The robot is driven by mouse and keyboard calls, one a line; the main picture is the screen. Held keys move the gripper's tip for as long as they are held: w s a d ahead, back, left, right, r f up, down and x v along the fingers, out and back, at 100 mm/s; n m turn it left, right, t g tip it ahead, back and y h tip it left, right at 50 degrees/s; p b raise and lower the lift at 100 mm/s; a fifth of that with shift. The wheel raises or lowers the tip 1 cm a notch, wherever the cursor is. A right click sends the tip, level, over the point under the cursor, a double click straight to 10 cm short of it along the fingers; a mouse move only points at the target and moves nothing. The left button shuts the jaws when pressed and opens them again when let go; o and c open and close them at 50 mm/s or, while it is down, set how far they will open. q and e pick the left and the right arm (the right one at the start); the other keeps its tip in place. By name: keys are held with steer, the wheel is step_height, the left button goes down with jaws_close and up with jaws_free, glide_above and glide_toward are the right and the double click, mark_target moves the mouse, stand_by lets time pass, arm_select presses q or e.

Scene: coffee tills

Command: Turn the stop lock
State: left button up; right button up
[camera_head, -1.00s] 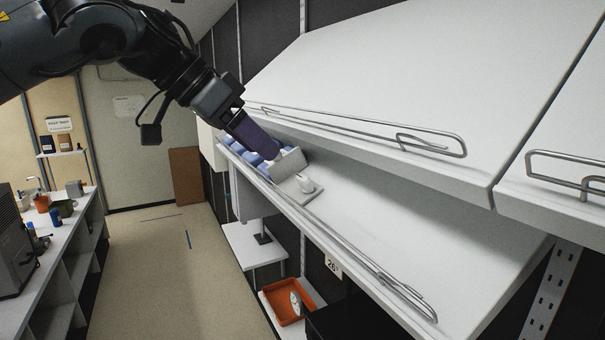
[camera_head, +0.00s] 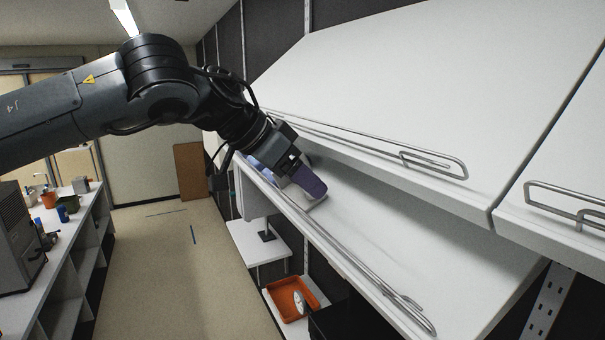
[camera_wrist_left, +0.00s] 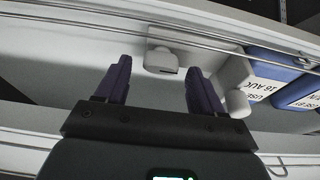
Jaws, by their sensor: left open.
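The stop lock (camera_wrist_left: 162,62) shows in the left wrist view as a small pale knob on a light plate. A pale upright block (camera_wrist_left: 236,82) stands to its right, against the row of blue boxes. My left gripper (camera_wrist_left: 158,68) has two purple fingers, spread open, with the knob between and just beyond their tips in this view. I cannot tell whether they touch it. In the head view my left gripper (camera_head: 312,184) is over the sloped shelf and hides most of the lock. My right gripper is not in view.
Blue boxes (camera_wrist_left: 268,68) with white date labels line the shelf beside the block. A wire rail (camera_head: 350,258) runs along the shelf's front edge. A white upper panel (camera_head: 410,90) with a metal rail (camera_head: 435,163) overhangs. The shelf to the right is clear.

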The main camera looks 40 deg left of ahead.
arm_select(q)
steer(key=shift+w+f, duration=0.15)
steer(key=c, duration=1.1)
steer(key=shift+o, duration=0.2)
steer(key=shift+m, duration=0.4)
steer(key=m+h, duration=0.1)
steer(key=m, duration=0.2)
steer(key=shift+m+g, duration=0.4)
steer(key=shift+m+g+h, duration=0.5)
steer(key=shift+m+g, duration=0.1)
steer(key=shift+m, duration=1.8)
